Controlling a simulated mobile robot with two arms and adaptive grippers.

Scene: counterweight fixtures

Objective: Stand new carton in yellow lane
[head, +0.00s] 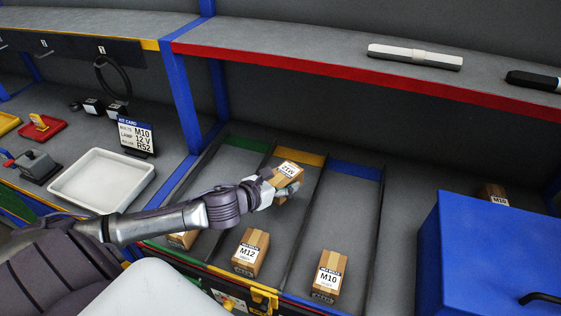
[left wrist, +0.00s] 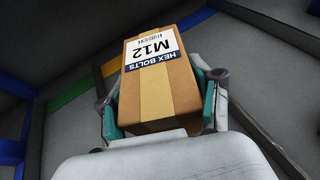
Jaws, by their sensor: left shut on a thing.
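My left gripper (head: 286,191) is shut on a brown carton labelled M12 (head: 283,175). It holds the carton tilted over the far part of the yellow lane (head: 262,207), near the lane's yellow back edge. In the left wrist view the carton (left wrist: 160,92) sits between the two gripper fingers (left wrist: 161,100), its label reading HEX BOLTS M12. Another M12 carton (head: 249,255) stands at the front of the yellow lane, apart from the held one. I cannot tell whether the held carton touches the lane floor. My right gripper is not in view.
A carton in the green lane (head: 183,240) is partly hidden by my arm. Thin dividers separate the lanes. A red-edged shelf (head: 330,66) overhangs behind. A blue box (head: 492,255) stands right; a white tray (head: 103,181) lies left.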

